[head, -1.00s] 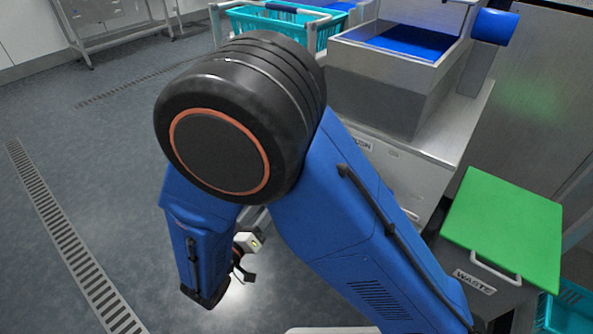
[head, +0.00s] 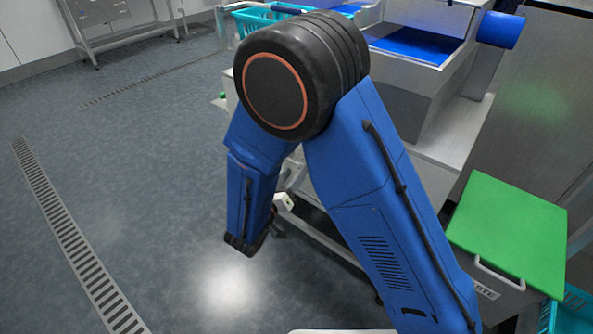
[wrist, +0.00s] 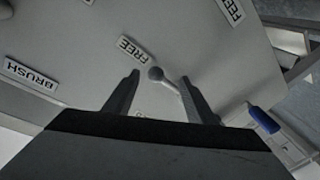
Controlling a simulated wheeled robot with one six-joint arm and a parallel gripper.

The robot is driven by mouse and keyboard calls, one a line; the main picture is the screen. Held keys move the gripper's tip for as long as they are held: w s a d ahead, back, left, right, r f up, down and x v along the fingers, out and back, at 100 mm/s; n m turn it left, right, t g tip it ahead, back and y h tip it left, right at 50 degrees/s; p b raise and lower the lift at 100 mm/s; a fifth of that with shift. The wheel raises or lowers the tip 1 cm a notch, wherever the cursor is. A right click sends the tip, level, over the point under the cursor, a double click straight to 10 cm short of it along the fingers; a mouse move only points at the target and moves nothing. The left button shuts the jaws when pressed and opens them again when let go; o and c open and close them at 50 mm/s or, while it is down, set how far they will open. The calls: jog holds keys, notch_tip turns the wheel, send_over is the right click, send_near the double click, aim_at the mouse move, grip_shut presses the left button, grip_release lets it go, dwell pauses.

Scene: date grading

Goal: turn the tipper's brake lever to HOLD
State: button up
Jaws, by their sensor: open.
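In the wrist view the brake lever (wrist: 156,73) shows as a grey ball knob on a thin rod against a pale panel (wrist: 75,30). Its knob points at the FREE label (wrist: 133,48). My gripper (wrist: 160,76) is open, with one finger on each side of the knob in the picture; I cannot tell whether either touches it. The rod runs down-right and passes partly behind the right finger. Part of another white label shows low between the fingers, its word unreadable. In the head view my arm hides the lever and most of the gripper.
The same panel carries a BRUSH label (wrist: 30,75) and a FEED label (wrist: 232,10). A blue handle-like part (wrist: 262,119) is right of the gripper. In the head view, a green-lidded waste bin (head: 510,230) stands right of my arm. Open floor (head: 130,190) lies left.

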jog(key=shift+x, duration=1.1)
jog(key=shift+c, duration=0.4)
grip_shut()
